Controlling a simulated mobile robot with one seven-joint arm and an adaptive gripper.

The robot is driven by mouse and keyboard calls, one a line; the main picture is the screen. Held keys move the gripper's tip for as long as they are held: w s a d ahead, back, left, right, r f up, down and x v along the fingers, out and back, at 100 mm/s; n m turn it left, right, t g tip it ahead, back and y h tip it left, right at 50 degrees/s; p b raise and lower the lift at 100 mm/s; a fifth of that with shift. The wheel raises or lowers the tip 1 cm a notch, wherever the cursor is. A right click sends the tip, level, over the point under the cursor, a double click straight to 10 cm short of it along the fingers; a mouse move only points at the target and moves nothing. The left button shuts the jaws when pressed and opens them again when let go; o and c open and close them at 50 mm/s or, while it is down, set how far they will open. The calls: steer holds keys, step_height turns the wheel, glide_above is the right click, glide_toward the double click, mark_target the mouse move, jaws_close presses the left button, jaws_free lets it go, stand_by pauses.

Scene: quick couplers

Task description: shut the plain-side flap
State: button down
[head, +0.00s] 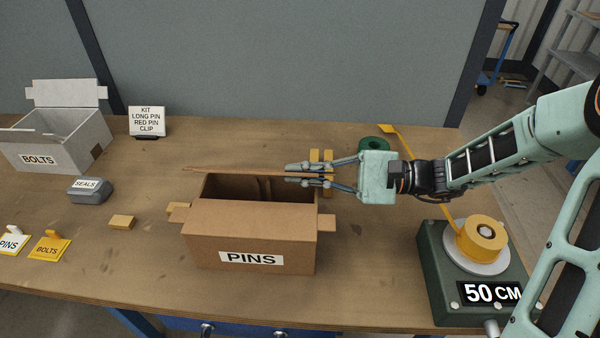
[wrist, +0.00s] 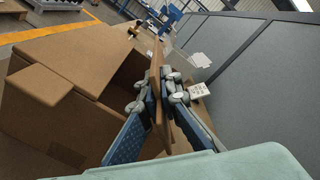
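The brown PINS box (head: 200,255) stands on the bench. Its label-side flap (head: 255,217) lies over the front part of the opening, and the rear part is open and dark inside. The plain-side flap (head: 235,171) stands up along the far edge, seen nearly edge-on in the head view. In the wrist view this flap (wrist: 156,75) runs between my two fingers. My gripper (head: 310,174) is at the flap's right part, with a finger on each side and the pads against it. My gripper also shows in the wrist view (wrist: 158,95).
Small end flaps (head: 327,225) stick out at the box's sides. A tape-measure unit (head: 435,270) stands at right and a green ring (head: 374,144) lies behind my gripper. Yellow blocks (head: 328,156) stand behind the flap. A BOLTS box (head: 75,155) and SEALS container (head: 90,190) are at left.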

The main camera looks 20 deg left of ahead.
steer(key=shift+s+f+n+b, duration=0.15)
steer(key=shift+f+n+b, duration=0.2)
steer(key=shift+n, duration=0.25)
steer(key=c, duration=2.2)
jaws_free()
steer(key=shift+r, duration=0.15)
